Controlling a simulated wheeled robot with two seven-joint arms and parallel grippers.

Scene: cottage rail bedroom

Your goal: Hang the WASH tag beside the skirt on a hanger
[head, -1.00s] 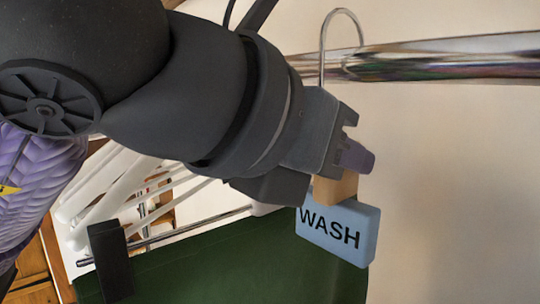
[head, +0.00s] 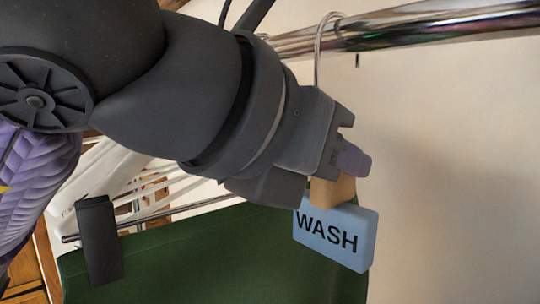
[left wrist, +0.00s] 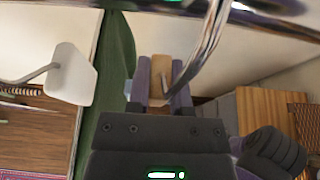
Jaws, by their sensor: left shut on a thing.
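The light blue WASH tag (head: 336,237) has a tan wooden block (head: 333,191) at its top. My left gripper (head: 350,165) is shut on this block, and its purple fingers also flank the block in the left wrist view (left wrist: 161,80). The tag is in front of the upper right part of the dark green skirt (head: 210,255). The skirt hangs from a metal hanger whose hook (head: 320,45) is over the rail. A dark clip (head: 99,240) holds the skirt at left. My arm hides the hanger's middle. My right gripper is not in view.
A shiny metal rail (head: 430,28) runs across the top right. Several white hangers (head: 105,170) hang behind my arm at left. The cream wall right of the tag is bare. A wooden slatted piece (left wrist: 270,115) shows at right in the left wrist view.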

